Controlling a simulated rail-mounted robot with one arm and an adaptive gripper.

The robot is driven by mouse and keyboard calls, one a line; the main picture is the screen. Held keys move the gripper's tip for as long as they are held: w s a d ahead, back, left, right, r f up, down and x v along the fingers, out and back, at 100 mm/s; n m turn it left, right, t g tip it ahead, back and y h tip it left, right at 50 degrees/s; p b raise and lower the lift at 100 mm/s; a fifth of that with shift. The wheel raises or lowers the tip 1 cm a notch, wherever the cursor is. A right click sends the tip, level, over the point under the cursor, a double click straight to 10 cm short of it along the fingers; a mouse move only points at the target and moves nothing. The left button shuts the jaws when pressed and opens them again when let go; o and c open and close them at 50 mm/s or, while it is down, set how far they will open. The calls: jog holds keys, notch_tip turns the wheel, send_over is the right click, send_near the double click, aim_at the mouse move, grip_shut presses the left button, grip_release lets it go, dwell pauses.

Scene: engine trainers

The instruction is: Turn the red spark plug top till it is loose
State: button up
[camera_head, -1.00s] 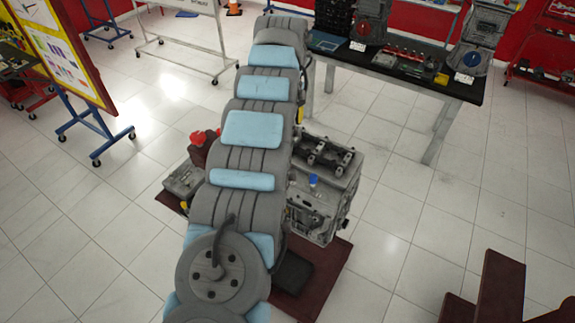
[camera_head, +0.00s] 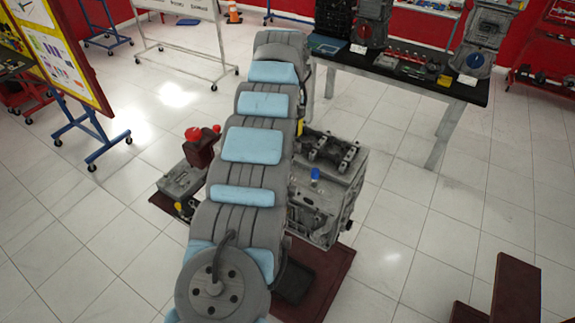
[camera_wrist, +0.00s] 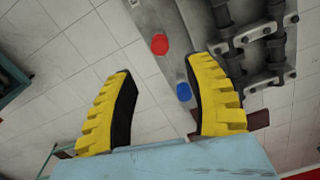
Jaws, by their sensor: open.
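The red spark plug top (camera_wrist: 159,44) shows as a round cap on a grey engine part in the wrist view. It lies beyond the fingertips, in the gap between them as seen. A blue top (camera_wrist: 183,92) sits on the same part, lower and nearer the right finger. My gripper (camera_wrist: 161,66) is open and empty, with two ridged yellow fingers spread apart. In the head view the engine (camera_head: 325,205) stands behind my arm, with the blue top (camera_head: 315,174) visible. My arm hides most of the gripper there, and I cannot make out the red top.
Metal shafts (camera_wrist: 262,40) are on the engine at the right of the wrist view. A smaller unit with red knobs (camera_head: 193,133) stands left of my arm. A black-topped table (camera_head: 420,82) with parts is behind.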

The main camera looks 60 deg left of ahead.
notch_tip(320, 180, down, 4)
jog(key=shift+s+r+b, duration=0.1)
jog(key=shift+r+b, duration=0.05)
jog(key=shift+b, duration=1.1)
jog(key=shift+f+p, duration=0.5)
jog(key=shift+f, duration=2.15)
grip_shut()
